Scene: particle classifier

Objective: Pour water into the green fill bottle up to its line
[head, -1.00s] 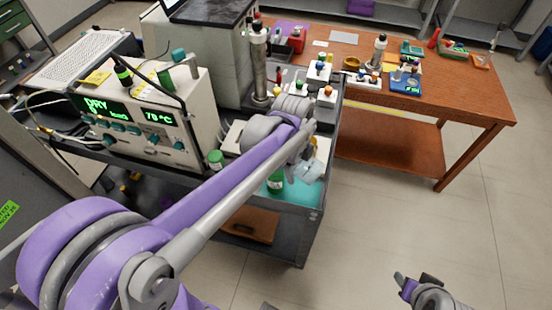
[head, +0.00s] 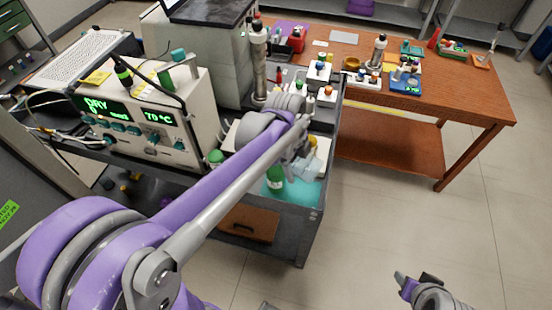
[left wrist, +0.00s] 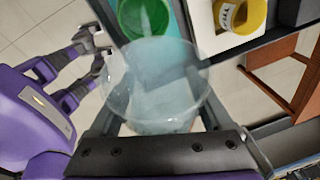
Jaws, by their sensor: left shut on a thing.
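The green fill bottle (head: 275,177) stands on a teal surface at the cart's near right corner. In the left wrist view its round green top (left wrist: 145,14) shows just beyond the beaker's rim. My left gripper (head: 303,158) is shut on a clear beaker (left wrist: 155,80), held beside and above the bottle. The beaker is tilted toward the bottle. A pale streak shows over the green opening; it may be water. The bottle's line and water level cannot be made out. My right gripper (head: 416,283) is open and empty, low over the floor at the right.
A yellow labelled item (left wrist: 238,14) sits in a white holder beside the bottle. An instrument with green displays (head: 150,125) stands on the cart at left. A wooden table (head: 450,100) with small items stands behind. The floor at right is clear.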

